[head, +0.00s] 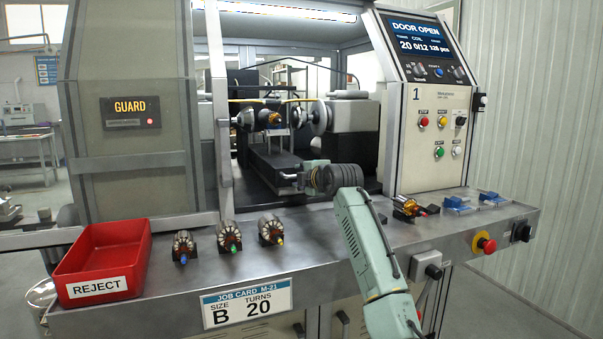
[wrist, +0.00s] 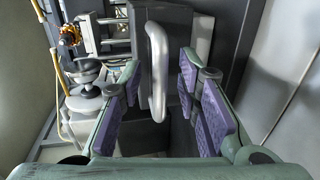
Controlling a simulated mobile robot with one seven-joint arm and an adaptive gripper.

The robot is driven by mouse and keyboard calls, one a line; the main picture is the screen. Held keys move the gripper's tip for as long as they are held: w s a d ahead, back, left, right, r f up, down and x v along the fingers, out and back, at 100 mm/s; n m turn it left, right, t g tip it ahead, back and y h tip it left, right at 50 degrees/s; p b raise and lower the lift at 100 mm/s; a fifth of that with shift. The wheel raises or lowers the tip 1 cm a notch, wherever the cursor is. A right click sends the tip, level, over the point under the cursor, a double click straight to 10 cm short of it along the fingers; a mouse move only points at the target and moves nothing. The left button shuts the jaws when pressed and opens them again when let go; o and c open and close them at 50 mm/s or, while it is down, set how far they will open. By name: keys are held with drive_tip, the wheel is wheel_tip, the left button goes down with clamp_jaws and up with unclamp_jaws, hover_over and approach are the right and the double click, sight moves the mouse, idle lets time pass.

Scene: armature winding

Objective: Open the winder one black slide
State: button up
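The winder's black slide (head: 272,160) lies low inside the open machine, below the flyers; its dark end face also shows in the wrist view (wrist: 180,18). A pale, curved metal handle (wrist: 158,75) stands on that face. My gripper (head: 293,178) reaches into the machine at the slide's front end. In the wrist view my gripper (wrist: 160,82) is open, with purple-padded fingers on both sides of the handle and visible gaps between pads and handle. An armature with copper winding (head: 271,118) sits above the slide; it also shows in the wrist view (wrist: 70,35).
Several armatures lie on the front ledge, one of them (head: 229,238) near its middle. A red reject bin (head: 103,258) stands at left. The control panel (head: 430,140) rises at right, its screen reading DOOR OPEN. A raised-guard post (head: 217,100) stands left of the opening.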

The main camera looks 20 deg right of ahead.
drive_tip(key=shift+w, duration=0.15)
drive_tip(key=shift+c, duration=0.2)
clamp_jaws()
idle(0.7)
